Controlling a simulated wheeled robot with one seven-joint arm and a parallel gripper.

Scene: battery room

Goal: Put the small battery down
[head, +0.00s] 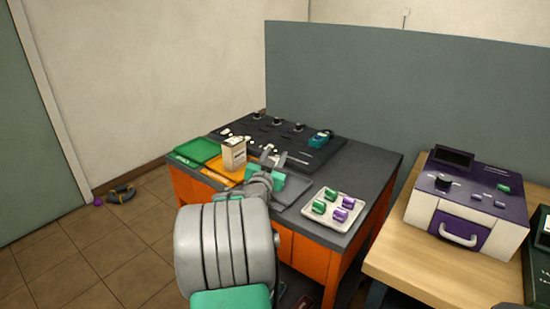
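My gripper (275,158) is over the dark top of the orange workbench (378,168), its fingers small and partly hidden by my own wrist. I cannot tell whether it holds anything. A white battery-like box with a dark label (234,153) stands upright just left of my gripper, near an orange mat (215,171). Several small green and purple cells, one of them green (319,207), sit in a white tray (310,213) at the bench's front right. Which of these is the small battery is not clear.
A green tray (197,151) lies at the bench's left. A black panel with knobs (262,133) runs along the back, with a teal device (320,138) on it. A purple and white machine (466,205) stands on the wooden table (400,262) at right.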

